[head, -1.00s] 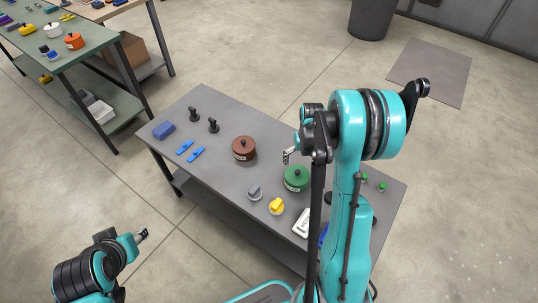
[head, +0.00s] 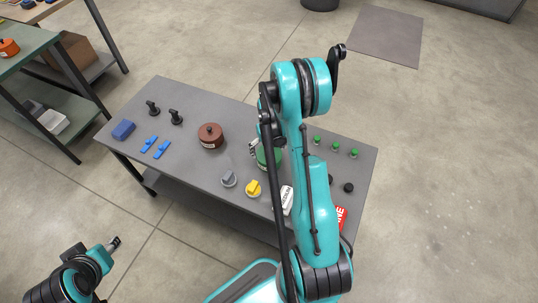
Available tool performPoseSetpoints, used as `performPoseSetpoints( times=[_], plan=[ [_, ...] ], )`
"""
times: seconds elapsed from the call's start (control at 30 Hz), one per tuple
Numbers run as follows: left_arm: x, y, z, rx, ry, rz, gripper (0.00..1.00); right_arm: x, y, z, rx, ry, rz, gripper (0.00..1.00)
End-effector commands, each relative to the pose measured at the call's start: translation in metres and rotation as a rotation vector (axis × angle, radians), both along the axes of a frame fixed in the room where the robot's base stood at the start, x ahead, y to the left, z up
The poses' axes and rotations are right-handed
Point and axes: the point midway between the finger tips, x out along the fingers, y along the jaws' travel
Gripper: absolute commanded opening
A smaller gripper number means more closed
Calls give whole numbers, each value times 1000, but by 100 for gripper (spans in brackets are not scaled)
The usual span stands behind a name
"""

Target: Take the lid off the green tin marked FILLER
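The green tin (head: 263,161) stands on the grey table, to the right of a brown lidded tin (head: 211,139). My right arm hides much of the green tin, and its marking cannot be read. My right gripper (head: 253,148) is at the tin's upper left edge in the head view. It is small and partly covered by the arm, so I cannot tell whether it touches the tin or how its fingers stand. My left gripper (head: 116,242) hangs over the floor at lower left, away from the table. Its fingers are too small to judge.
On the table (head: 196,184) are a blue block (head: 123,130), blue clips (head: 156,147), black-handled pieces (head: 176,117), a grey knob (head: 229,179), a yellow knob (head: 253,189), a white labelled box (head: 287,200), green-topped pegs (head: 335,146) and a red sign (head: 341,216). A green-topped bench (head: 22,43) stands at upper left.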

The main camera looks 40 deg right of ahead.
Motion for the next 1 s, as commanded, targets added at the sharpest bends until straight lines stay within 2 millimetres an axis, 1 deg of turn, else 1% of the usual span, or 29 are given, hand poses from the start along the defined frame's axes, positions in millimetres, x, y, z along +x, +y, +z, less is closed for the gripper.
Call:
performPoseSetpoints(
  times=[0.03,0.07,0.1,0.17,0.2,0.27,0.3,0.4,0.47,0.87,1.0],
  plan=[
    [0,0,1,0,0,0,40,0,0,1,0,0,0,100],
    [0,0,1,0,0,0,40,0,0,1,0,0,0,97],
    [0,0,1,0,0,0,40,0,0,1,0,0,0,87],
    [0,0,1,0,0,0,40,0,0,1,0,0,0,71],
    [0,0,1,0,0,0,40,0,0,1,0,0,0,60],
    [0,0,1,0,0,0,40,0,0,1,0,0,0,45],
    [0,0,1,0,0,0,40,0,0,1,0,0,0,34],
    [0,0,1,0,0,0,40,0,0,1,0,0,0,11],
    [0,0,0,0,0,0,40,0,0,0,0,0,0,0],
    [0,0,0,0,0,0,40,0,1,0,1,0,1,0],
    [0,0,4,0,0,0,40,0,1,9,1,0,1,0]
  ],
)
